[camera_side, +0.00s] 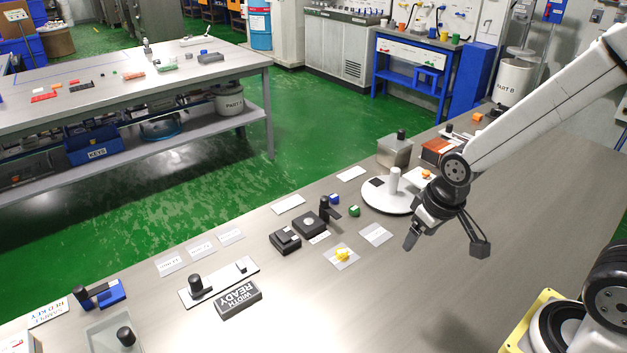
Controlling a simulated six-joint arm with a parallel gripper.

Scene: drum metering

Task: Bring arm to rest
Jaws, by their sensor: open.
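My gripper (445,246) hangs from the white arm at the right of the camera_side view. Its two fingers are spread well apart and nothing is between them. It is in the air above the steel bench (420,305), in front of a round white plate with an upright post (393,181). The arm reaches in from the upper right. Part of the plate's right side is close behind the wrist in the picture.
A yellow piece (342,254) lies on a pale card left of my gripper. A metal box (394,152) is behind. The bench's front middle is bare.

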